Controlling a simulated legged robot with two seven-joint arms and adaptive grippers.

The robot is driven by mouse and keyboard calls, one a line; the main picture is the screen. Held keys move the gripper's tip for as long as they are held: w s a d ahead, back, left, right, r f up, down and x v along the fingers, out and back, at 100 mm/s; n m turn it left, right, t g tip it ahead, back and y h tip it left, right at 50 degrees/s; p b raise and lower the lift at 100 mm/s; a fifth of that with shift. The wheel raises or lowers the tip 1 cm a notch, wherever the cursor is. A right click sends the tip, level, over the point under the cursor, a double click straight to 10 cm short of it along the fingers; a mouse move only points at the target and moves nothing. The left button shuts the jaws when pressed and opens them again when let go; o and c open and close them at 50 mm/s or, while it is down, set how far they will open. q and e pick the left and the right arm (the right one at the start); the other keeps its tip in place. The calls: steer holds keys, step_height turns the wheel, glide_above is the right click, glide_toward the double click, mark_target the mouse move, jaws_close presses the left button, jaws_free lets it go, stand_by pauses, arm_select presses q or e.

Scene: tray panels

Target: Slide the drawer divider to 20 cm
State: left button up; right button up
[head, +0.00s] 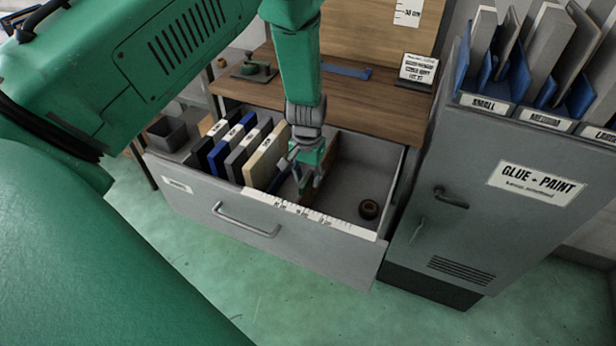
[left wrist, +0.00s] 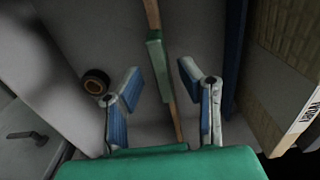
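The drawer (head: 225,222) stands open under the workbench. A scale strip (head: 310,213) runs along its front edge; its numbers are too small to read. The brown wooden divider (head: 332,158) stands crosswise in the drawer, partly hidden by my left arm. In the left wrist view it is a thin wooden strip with a green grip block (left wrist: 158,62). My left gripper (head: 308,184) reaches down into the drawer at the divider. In the left wrist view its fingers (left wrist: 160,75) are apart, one on each side of the divider, with gaps visible. My right gripper is not in view.
Several upright binders (head: 240,145) fill the drawer's left part. A tape roll (head: 369,209) lies on the right floor, which is otherwise clear. A grey glue and paint cabinet (head: 480,205) stands close on the right. The wooden bench top (head: 365,95) lies behind the drawer.

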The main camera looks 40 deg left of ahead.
arm_select(q)
step_height(320, 180, up, 10)
steer(key=shift+r, duration=0.15)
stand_by(0.3)
